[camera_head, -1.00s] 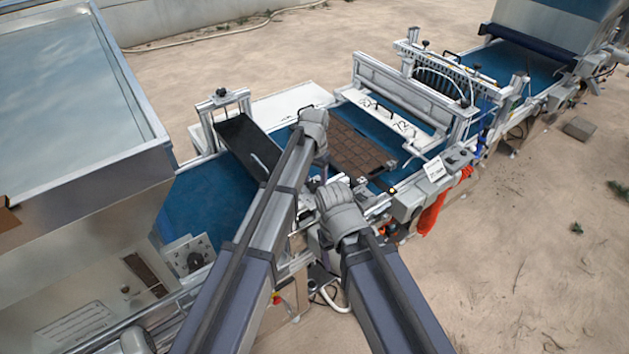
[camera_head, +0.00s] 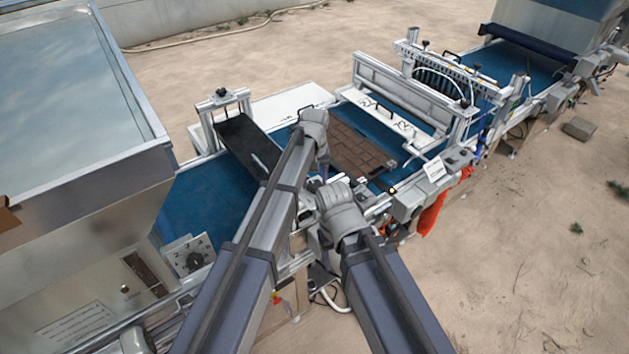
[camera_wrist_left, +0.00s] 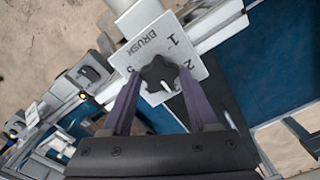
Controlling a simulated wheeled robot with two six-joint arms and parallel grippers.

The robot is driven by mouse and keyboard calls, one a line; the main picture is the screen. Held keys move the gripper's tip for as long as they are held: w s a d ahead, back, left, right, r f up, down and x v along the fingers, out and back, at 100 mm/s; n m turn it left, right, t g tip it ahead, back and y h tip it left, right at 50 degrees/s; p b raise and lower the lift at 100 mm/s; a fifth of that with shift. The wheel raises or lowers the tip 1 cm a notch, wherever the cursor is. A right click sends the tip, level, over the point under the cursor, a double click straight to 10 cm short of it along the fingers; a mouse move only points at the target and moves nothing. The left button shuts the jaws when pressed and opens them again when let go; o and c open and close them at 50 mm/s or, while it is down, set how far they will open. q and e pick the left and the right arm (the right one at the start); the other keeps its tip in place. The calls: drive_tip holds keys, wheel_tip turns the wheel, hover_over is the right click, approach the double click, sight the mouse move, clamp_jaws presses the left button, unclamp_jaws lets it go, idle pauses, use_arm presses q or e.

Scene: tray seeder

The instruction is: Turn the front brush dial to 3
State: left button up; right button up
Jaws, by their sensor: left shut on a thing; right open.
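The brush dial shows in the left wrist view as a black lobed knob (camera_wrist_left: 159,70) on a white plate (camera_wrist_left: 197,50) marked BRUSH. The numerals 1 and 2 are readable beside it; the numeral left of the knob is unclear. A white mark on the knob points toward the lower edge of the picture. My left gripper (camera_wrist_left: 158,84) is shut on the knob, one purple finger on each side. In the head view my left gripper (camera_head: 322,164) is beyond its grey wrist, and the knob cannot be made out. My right gripper (camera_head: 322,184) is lower and largely hidden by its wrist.
A blue conveyor belt (camera_head: 205,205) runs along the machine, with a brown soil-filled tray (camera_head: 355,150) on it. Another numbered dial (camera_head: 194,260) sits on the hopper side at lower left. A control box (camera_head: 408,204) and an orange cloth (camera_head: 432,213) are right of my arms.

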sight(314, 184)
idle(0.4)
use_arm(q)
drive_tip(key=o, duration=1.4)
wheel_tip(314, 184, up, 8)
drive_tip(key=p, duration=0.8)
drive_tip(key=shift+f, duration=0.1)
